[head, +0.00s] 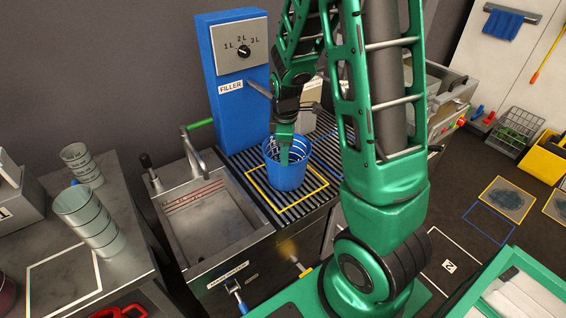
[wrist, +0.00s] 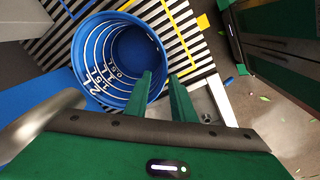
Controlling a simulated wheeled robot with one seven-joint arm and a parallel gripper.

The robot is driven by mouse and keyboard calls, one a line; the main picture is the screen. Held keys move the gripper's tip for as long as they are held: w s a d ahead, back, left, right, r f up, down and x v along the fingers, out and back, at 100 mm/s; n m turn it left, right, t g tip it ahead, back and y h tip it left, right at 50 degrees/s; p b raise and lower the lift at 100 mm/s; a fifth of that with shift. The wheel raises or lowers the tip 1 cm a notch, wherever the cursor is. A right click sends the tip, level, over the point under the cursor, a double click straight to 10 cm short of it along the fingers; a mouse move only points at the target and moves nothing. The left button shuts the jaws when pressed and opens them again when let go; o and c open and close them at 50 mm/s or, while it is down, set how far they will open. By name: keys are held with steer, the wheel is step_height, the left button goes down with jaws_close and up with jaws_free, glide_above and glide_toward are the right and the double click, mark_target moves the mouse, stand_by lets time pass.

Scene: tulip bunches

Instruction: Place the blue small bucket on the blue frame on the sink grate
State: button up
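The blue small bucket (head: 285,176) stands upright on the striped sink grate, over the left part of the yellow frame (head: 313,198). White ring lines and litre marks show inside it, also in the wrist view (wrist: 131,52). The blue frame (head: 330,164) lies on the grate right of and behind the bucket, partly hidden by my arm. My gripper (head: 285,158) points down at the bucket's rim. In the wrist view my gripper (wrist: 163,78) has a clear gap between its fingers, one over the bucket's opening and one outside its wall; contact cannot be told.
A blue filler (head: 238,110) with a dial and spout stands behind the grate. The sink basin (head: 210,225) with a tap is on the left. Stacked pale buckets (head: 88,222) stand on the left counter. My arm covers the grate's right side.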

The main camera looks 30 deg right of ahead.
steer(key=s+d+r+m, duration=0.2)
steer(key=s+r+m, duration=0.6)
steer(key=s+r, duration=0.2)
steer(key=shift+s+d+r+g, duration=0.25)
steer(key=shift+s+r+g, duration=0.1)
steer(key=shift+s, duration=0.85)
steer(key=shift+o, duration=0.4)
steer(key=s+r+m, duration=0.2)
steer(key=s+m, duration=0.2)
steer(key=s, duration=0.3)
steer(key=s+a+r+m, duration=0.1)
steer(key=s+r+m, duration=0.2)
steer(key=s+m, duration=0.2)
steer(key=shift+s+y, duration=0.4)
steer(key=shift+s, duration=0.8)
steer(key=m, duration=0.9)
glide_toward(301, 162)
step_height(301, 162, down, 5)
steer(key=shift+t, duration=0.45)
steer(key=f, duration=0.4)
steer(key=w+f, duration=0.1)
steer(key=f, duration=0.1)
steer(key=shift+d, duration=0.25)
steer(key=shift+w+d+f, duration=0.15)
steer(key=shift+f, duration=1.15)
steer(key=shift+w+d+f, duration=0.1)
steer(key=shift+w+f, duration=0.05)
steer(key=shift+f, duration=1.15)
